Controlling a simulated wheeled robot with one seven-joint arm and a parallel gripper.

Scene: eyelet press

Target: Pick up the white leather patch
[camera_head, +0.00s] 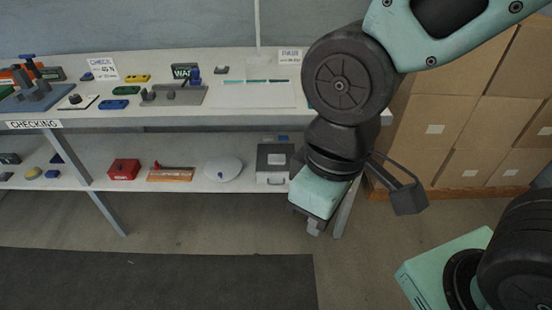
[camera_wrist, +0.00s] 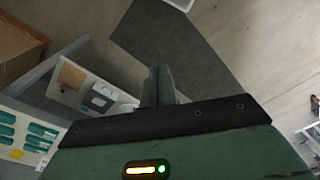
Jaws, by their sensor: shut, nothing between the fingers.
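I cannot single out the white leather patch with certainty. A small flat white piece with a dark item on it (camera_head: 78,102) lies on the left part of the bench top. A wide white sheet (camera_head: 258,95) with teal strips along its far edge lies on the right part. My gripper (camera_head: 314,229) hangs in front of the bench's right end, below bench-top height and apart from everything. In the wrist view its fingers (camera_wrist: 158,88) are together, with nothing held.
The bench top (camera_head: 215,113) carries several tools and coloured pieces. The lower shelf holds a red box (camera_head: 124,169), a white rounded item (camera_head: 223,169) and a grey case (camera_head: 274,164). Cardboard boxes (camera_head: 440,130) stack at right. A dark mat (camera_head: 160,280) lies on open floor.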

